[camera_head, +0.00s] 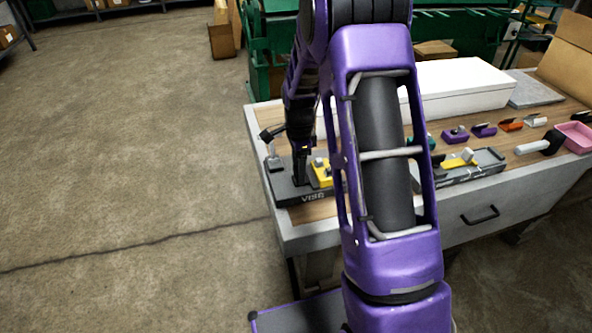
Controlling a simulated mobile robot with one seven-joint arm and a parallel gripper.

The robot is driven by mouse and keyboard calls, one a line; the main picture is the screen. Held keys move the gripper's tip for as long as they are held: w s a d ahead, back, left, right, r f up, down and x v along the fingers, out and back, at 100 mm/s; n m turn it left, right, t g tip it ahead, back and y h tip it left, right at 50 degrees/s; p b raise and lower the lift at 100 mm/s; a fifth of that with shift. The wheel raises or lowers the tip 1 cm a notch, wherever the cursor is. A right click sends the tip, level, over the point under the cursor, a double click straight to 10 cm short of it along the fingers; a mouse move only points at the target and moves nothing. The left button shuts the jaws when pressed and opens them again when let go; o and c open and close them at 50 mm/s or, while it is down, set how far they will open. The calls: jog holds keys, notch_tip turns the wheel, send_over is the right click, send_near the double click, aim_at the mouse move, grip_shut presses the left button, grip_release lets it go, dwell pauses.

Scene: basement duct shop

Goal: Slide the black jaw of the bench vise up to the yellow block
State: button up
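The bench vise (296,199) is a dark low base marked "VISE" at the left front corner of the workbench. A yellow block (322,174) sits on its right part, partly hidden behind my purple arm. A grey upright piece (274,163) stands at the vise's left end. My gripper (300,180) is dark and points down over the middle of the vise, just left of the yellow block. The black jaw is hard to tell from my dark gripper here. I cannot see whether the fingers are open, shut or touching the jaw.
The workbench (284,233) has a grey edge. To the right stand a second grey fixture (478,170) with a yellow piece, several small coloured parts and a pink tray (577,138). A white box (465,88) is at the back. My arm hides the bench's middle. Floor is clear at left.

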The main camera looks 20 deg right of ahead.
jog(key=shift+o, duration=1.4)
notch_tip(320, 180, up, 17)
jog(key=shift+r+p, duration=0.2)
jog(key=shift+p, duration=0.2)
